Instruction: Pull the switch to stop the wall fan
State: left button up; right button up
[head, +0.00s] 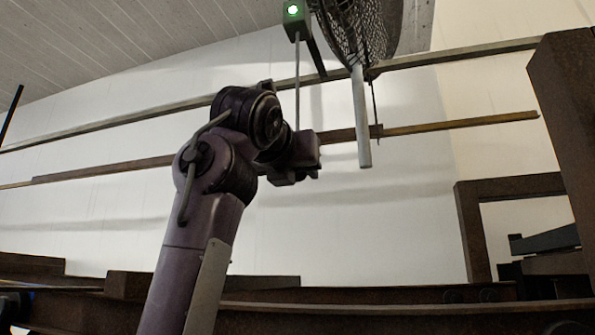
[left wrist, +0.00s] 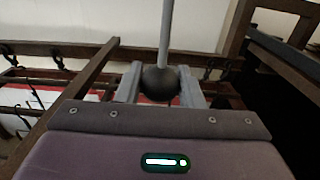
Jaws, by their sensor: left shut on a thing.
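The wall fan (head: 362,30) is at the top of the head view, its dark cage cut off by the frame edge. Left of it is a green-grey switch box (head: 295,18) with a lit green light. A thin grey pull rod (head: 297,75) hangs from the box down to my left gripper (head: 306,170). In the left wrist view the rod (left wrist: 166,35) ends in a dark round knob (left wrist: 160,82). My left gripper (left wrist: 160,90) is shut on the knob, one finger on each side. The knob is hidden in the head view. My right gripper is not in view.
A pale vertical pole (head: 361,120) hangs below the fan, right of my left gripper. Wall rails (head: 430,127) run behind the arm. Brown rack beams (head: 400,310) cross the bottom, and a brown frame (head: 470,225) stands at the right. The white wall between is clear.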

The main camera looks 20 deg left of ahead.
pick_arm(q)
jog(key=shift+f, duration=0.15)
jog(key=shift+f+b, duration=0.9)
jog(key=shift+f, duration=0.05)
jog(key=shift+r, duration=0.2)
jog(key=shift+r+p, duration=0.9)
jog(key=shift+p, duration=0.05)
jog(key=o, duration=1.1)
jog(key=shift+c, duration=0.2)
